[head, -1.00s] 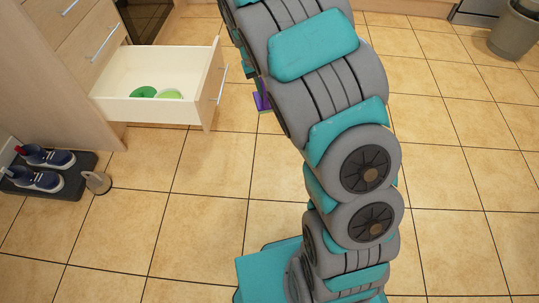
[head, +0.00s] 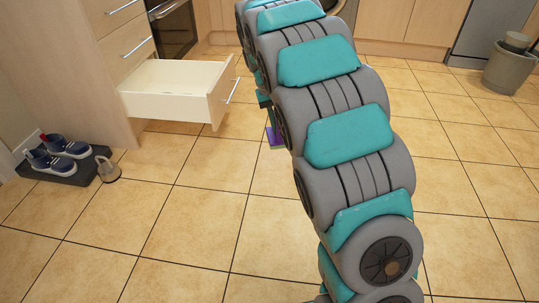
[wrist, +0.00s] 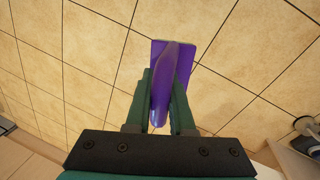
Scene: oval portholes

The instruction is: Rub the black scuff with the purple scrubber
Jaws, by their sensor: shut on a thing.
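The purple scrubber (wrist: 172,62) is held between the two green fingers of my gripper (wrist: 163,88) in the wrist view. Its flat purple plate is beyond the fingertips and its rounded handle lies between them. In the head view the purple scrubber (head: 276,137) shows in part to the left of my arm, which hides most of my gripper. Tiled floor lies behind the scrubber in the wrist view. I see no black scuff in either view; my arm covers part of the floor.
An open white drawer (head: 165,104) juts out at the left. A grey bin (head: 508,70) stands at back right. The tiled floor between is clear.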

